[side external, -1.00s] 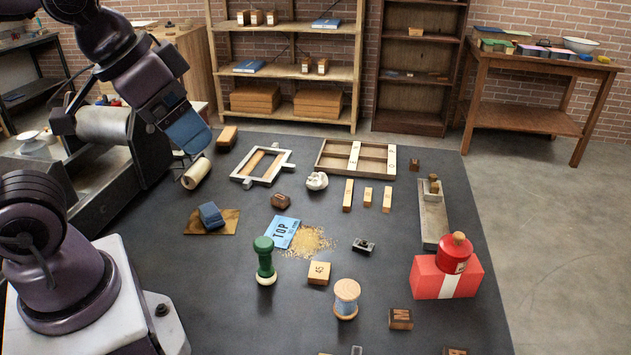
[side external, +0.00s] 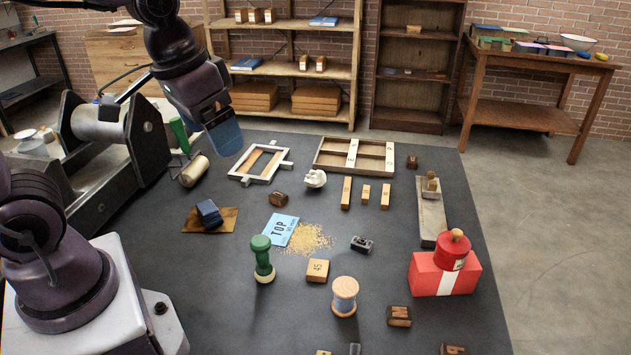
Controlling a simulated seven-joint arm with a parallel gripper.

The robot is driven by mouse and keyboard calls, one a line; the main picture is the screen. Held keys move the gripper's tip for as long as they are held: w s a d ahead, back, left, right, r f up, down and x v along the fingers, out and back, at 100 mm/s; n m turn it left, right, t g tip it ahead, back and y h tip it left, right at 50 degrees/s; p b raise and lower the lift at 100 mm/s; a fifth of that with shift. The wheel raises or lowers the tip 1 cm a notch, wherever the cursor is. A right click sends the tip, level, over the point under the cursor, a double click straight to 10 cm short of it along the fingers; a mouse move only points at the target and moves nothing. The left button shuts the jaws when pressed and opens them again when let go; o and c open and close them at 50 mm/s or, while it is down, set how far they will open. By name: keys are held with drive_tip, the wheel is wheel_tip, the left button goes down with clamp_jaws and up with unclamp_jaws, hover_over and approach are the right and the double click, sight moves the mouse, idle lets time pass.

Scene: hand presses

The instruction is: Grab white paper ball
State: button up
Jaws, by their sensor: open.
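The white paper ball (side external: 315,178) is a small crumpled lump on the dark table, just right of the white wooden frame and in front of the divided wooden tray. My gripper (side external: 228,140) hangs above the table's back left part, up and to the left of the ball and well apart from it. Its blue fingertips point down. It is open, and no object shows in it.
A green-handled stamp (side external: 262,258) and a red box (side external: 445,275) stand nearer. Bare table surrounds the ball's front.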

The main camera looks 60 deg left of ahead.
drive_tip(key=w+a+f+n+g, duration=0.1)
drive_tip(key=w+a+f, duration=0.2)
drive_tip(key=w, duration=0.3)
drive_tip(key=w+a+f+n+g, duration=0.1)
drive_tip(key=w+a+f, duration=0.2)
drive_tip(key=w, duration=0.3)
drive_tip(key=n+t+y, duration=0.2)
drive_tip(key=n, duration=0.2)
approach(315, 172)
drive_tip(key=x, duration=0.6)
drive_tip(key=shift+w+r, duration=0.1)
drive_tip(key=shift+w, duration=0.1)
drive_tip(key=shift+s+x, duration=0.1)
drive_tip(key=shift+x, duration=1.45)
drive_tip(key=shift+s+x, duration=0.15)
drive_tip(key=shift+x, duration=1.35)
drive_tip(key=shift+d, duration=0.1)
